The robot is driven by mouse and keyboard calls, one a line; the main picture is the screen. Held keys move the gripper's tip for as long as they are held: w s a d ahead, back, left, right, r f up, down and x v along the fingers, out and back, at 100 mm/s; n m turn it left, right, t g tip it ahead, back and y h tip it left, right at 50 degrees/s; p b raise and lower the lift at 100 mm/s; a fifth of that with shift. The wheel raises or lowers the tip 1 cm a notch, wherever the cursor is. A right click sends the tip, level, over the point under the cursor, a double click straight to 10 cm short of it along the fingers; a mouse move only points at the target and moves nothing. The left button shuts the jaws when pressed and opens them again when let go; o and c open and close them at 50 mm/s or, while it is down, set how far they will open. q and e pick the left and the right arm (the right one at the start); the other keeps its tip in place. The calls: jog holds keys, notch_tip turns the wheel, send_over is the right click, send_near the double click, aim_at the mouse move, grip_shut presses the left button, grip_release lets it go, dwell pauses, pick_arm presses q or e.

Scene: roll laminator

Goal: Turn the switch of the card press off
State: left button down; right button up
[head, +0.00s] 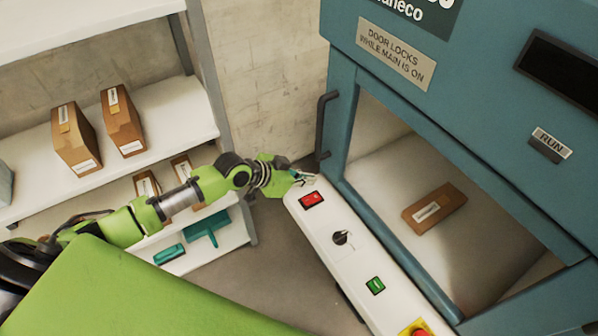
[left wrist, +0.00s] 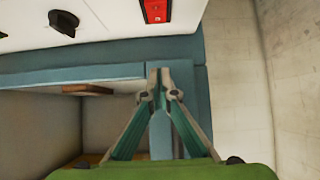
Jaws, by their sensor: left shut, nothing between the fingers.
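The card press is a large blue machine (head: 343,113) on the right of the head view. Its white control panel (head: 325,225) carries a red switch (head: 312,199), a black rotary knob (head: 341,237) and a green button (head: 376,285). The left wrist view shows the red switch (left wrist: 156,10) and the knob (left wrist: 64,22) at the top. My left gripper (head: 303,177) is shut and empty, at the far end of the panel, just beyond the red switch. Its closed tips (left wrist: 159,72) show in the left wrist view. My right gripper is not in view.
A brown box (head: 434,208) lies inside the press behind its window. A dark handle (head: 324,125) stands close to my left gripper. A shelf rack (head: 180,110) with brown boxes is at left. A red and yellow button (head: 416,328) sits at the panel's near end.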

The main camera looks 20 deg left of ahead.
pick_arm(q)
jog(key=r, duration=0.1)
jog(key=s+a+r, duration=0.1)
jog(key=s+r, duration=0.1)
jog(key=r, duration=0.1)
jog(key=shift+s+a, duration=0.15)
jog(key=shift+a, duration=0.15)
